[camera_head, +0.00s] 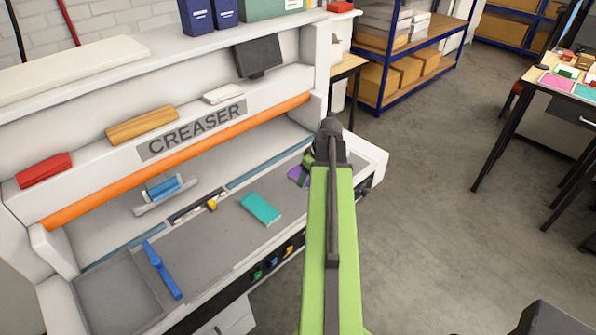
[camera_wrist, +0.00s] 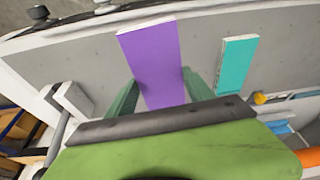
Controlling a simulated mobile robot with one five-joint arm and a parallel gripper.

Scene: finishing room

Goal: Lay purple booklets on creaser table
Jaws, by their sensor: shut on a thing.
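A purple booklet (camera_wrist: 152,58) is between the two fingers of my gripper (camera_wrist: 160,92) in the wrist view, and the gripper is shut on it. In the head view only a small part of the purple booklet (camera_head: 295,174) shows beside my green arm, which hides most of the gripper. The booklet is over the right part of the grey creaser table (camera_head: 213,245). I cannot tell whether it touches the surface. A teal booklet (camera_head: 261,208) lies on the table to its left, and it also shows in the wrist view (camera_wrist: 237,63).
A blue tool (camera_head: 160,270) lies on the table's left part. An orange bar (camera_head: 180,157) runs along the creaser above it. A side table (camera_head: 560,80) with colourful booklets stands at the far right. The floor between is clear.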

